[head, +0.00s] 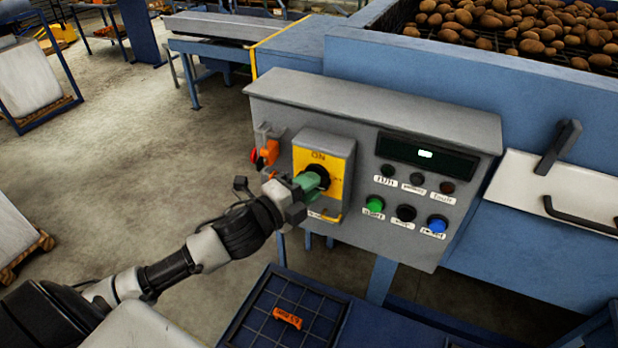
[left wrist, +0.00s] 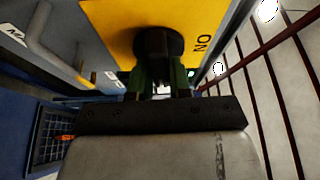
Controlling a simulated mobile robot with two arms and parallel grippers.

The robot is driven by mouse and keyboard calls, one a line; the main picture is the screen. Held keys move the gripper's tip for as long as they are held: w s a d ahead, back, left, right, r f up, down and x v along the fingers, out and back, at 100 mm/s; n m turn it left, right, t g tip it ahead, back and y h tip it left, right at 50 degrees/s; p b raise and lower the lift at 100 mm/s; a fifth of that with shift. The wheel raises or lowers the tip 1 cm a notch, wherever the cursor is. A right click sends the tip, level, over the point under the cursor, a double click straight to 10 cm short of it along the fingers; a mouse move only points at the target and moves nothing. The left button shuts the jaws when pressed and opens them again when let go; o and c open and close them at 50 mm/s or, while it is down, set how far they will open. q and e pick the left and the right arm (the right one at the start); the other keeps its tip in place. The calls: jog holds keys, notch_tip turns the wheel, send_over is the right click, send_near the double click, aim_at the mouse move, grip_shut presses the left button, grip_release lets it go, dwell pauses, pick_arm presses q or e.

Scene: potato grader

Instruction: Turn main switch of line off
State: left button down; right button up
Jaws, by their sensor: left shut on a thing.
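The main switch has a yellow plate (head: 301,163) marked ON at its top and a black rotary knob (head: 322,171). It sits at the left of the grey control box (head: 370,100). My left gripper (head: 311,181), with green fingers, is shut on the knob from the front. The left wrist view shows the knob (left wrist: 157,42) between the two green fingers (left wrist: 160,78), with the yellow plate (left wrist: 108,22) behind it. The fingers hide part of the knob, so its exact angle is hard to tell. My right gripper is not in view.
Lamps, a display (head: 428,157) and green and blue buttons (head: 437,224) are right of the switch. An orange and red fitting (head: 266,154) sits at the box's left side. A dark gridded tray (head: 247,327) below holds an orange tag (head: 287,317). Open floor lies left.

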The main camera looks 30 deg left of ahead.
pick_arm(q)
jog(key=shift+m, duration=0.4)
jog(key=c, duration=1)
grip_release()
jog(key=shift+c, duration=0.2)
jog(key=b+v, duration=0.4)
jog(key=v, duration=0.6)
jog(key=shift+s, duration=0.4)
jog(key=shift+a, duration=0.15)
